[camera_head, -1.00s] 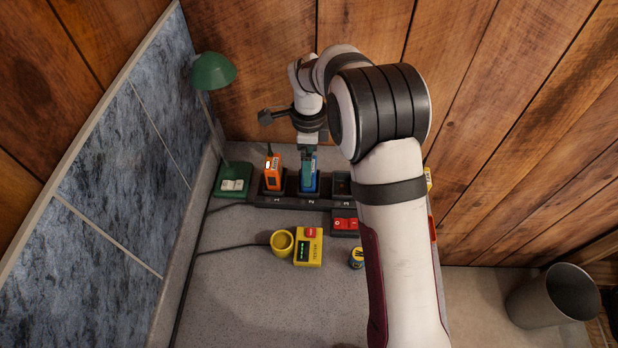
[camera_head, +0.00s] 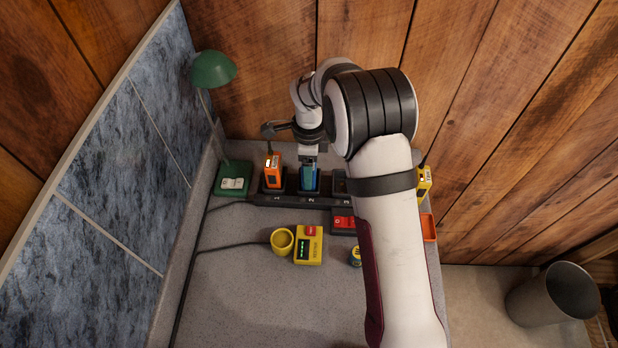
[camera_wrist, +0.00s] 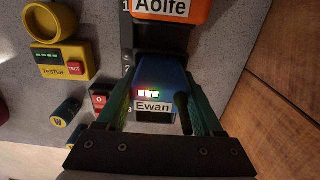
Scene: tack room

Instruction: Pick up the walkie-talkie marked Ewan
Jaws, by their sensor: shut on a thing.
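The walkie-talkie marked Ewan (camera_wrist: 160,82) is blue, with a white name label, small lit lights and a black antenna. In the head view the blue walkie-talkie (camera_head: 309,182) stands in the second slot of the dark charger (camera_head: 290,200). My gripper (camera_head: 309,160) is above it, and in the wrist view its fingers (camera_wrist: 160,95) lie on both sides of the body, shut on it. I cannot tell whether its base is lifted from the slot. An orange walkie-talkie marked Aoife (camera_wrist: 168,8) stands beside it in slot 1 (camera_head: 273,172).
A yellow tester (camera_head: 308,250), yellow cup (camera_head: 282,241), battery (camera_head: 355,257) and red switch (camera_head: 343,222) lie in front. A green lamp (camera_head: 213,70) stands left. A yellow walkie-talkie (camera_head: 424,180) and orange tray (camera_head: 429,228) are right, partly behind my arm. The front counter is clear.

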